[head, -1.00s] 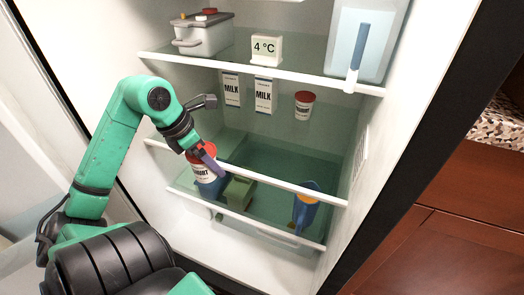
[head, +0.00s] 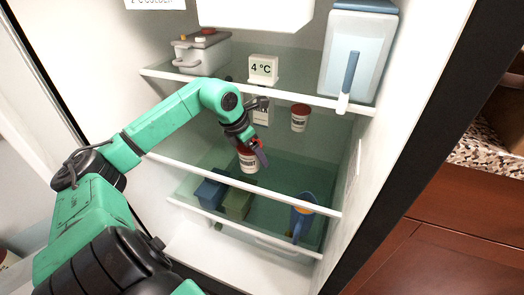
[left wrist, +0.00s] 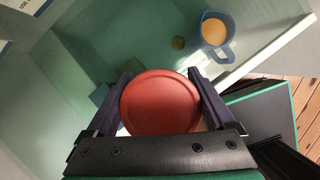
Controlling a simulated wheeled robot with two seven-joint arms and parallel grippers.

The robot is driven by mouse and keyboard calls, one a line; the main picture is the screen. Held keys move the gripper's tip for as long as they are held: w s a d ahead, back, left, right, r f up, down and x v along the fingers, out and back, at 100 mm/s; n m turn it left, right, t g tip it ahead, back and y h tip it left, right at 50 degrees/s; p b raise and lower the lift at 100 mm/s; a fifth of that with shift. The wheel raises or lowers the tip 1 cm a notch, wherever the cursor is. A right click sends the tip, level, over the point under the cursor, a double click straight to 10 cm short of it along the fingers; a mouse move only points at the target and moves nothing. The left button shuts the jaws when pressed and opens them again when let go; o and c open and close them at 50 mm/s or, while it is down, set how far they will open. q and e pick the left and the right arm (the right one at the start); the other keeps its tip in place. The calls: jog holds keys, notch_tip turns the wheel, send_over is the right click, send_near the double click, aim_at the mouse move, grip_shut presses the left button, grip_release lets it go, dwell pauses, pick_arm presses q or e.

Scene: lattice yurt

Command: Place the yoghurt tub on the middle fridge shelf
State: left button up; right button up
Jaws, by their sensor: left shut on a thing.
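The yoghurt tub (head: 248,162), white with a red lid, is held upright in my left gripper (head: 254,146) in the head view. In the left wrist view its round red lid (left wrist: 160,103) sits between the two dark fingers of the left gripper (left wrist: 160,80), which are shut on it. The middle fridge shelf (head: 180,168) is a greenish glass pane with a white front edge. The tub appears over this shelf, inside the fridge; whether it touches the glass I cannot tell. My right gripper is not in view.
A second yoghurt tub (head: 299,118) stands at the back, right of a milk carton (head: 261,112) partly hidden by my arm. Below are blue (head: 210,190) and green (head: 237,202) boxes and a blue jug (head: 302,215). The upper shelf edge (head: 290,95) runs above my gripper.

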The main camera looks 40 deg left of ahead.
pick_arm(q)
jog(key=shift+w+d+r+p, duration=0.15)
jog(key=shift+w+d+p, duration=0.15)
jog(key=shift+w, duration=0.25)
jog(key=shift+w+d+r+p, duration=0.1)
jog(key=shift+w+d+p, duration=0.15)
jog(key=shift+w, duration=0.3)
jog(key=shift+f+b, duration=0.35)
jog(key=shift+f, duration=0.5)
jog(key=shift+s+f, duration=0.1)
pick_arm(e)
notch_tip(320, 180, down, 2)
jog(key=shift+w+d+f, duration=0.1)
pick_arm(q)
jog(key=shift+f, duration=0.1)
jog(key=o, duration=1.3)
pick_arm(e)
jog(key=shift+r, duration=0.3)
